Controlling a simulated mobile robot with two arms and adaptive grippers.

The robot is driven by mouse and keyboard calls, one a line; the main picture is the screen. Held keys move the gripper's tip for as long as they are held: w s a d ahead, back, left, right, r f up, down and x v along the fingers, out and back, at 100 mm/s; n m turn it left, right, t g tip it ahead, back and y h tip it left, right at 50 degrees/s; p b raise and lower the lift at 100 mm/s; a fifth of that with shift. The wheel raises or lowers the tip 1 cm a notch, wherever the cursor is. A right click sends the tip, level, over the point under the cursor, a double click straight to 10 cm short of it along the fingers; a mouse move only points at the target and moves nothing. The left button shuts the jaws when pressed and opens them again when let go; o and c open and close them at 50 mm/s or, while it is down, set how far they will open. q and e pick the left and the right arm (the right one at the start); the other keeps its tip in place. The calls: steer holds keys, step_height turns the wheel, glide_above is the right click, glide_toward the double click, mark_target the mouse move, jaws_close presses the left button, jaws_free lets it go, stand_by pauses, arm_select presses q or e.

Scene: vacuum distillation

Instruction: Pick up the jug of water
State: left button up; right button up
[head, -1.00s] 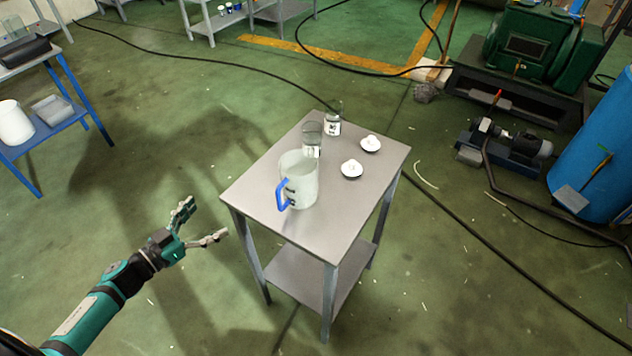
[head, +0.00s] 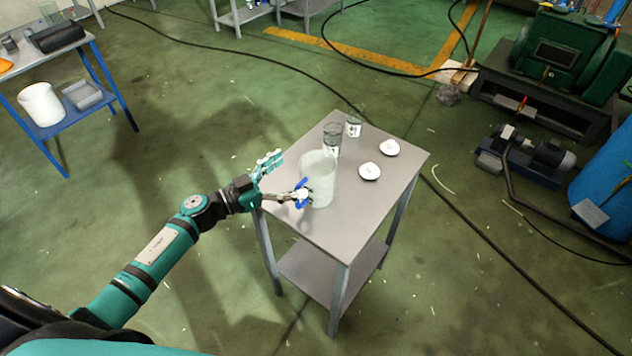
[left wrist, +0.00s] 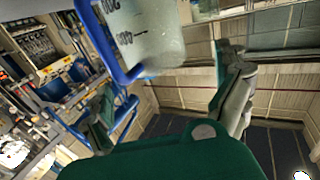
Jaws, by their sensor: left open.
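The jug (head: 321,172) is a translucent whitish vessel with a blue handle (head: 301,193). It stands upright on the small grey table (head: 376,212), near its left edge. My left gripper (head: 286,178) is open at the left of the jug. One finger overlaps the handle in the head view; I cannot tell whether it touches. In the left wrist view the jug (left wrist: 150,35) with dark scale marks and its blue handle (left wrist: 103,40) show at the top, beyond the open fingers. The right gripper is not in view.
Two glass jars, the nearer one (head: 332,143) and the farther one (head: 354,126), stand behind the jug. Two white lids (head: 369,171) (head: 390,148) lie to its right. The table's front right is clear. A black cable (head: 480,226) runs across the floor.

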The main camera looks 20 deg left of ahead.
mark_target(302, 170)
arm_select(q)
steer(key=x, duration=0.1)
steer(key=p+x, duration=0.1)
steer(key=x, duration=0.2)
steer(key=shift+s+d+r, duration=0.1)
steer(key=shift+d+r, duration=0.15)
steer(key=shift+d, duration=0.05)
steer(key=shift+w+d+f, duration=0.1)
steer(key=shift+w+d, duration=0.25)
steer(key=shift+w, duration=0.05)
steer(key=shift+s, duration=0.1)
steer(key=c, duration=1.6)
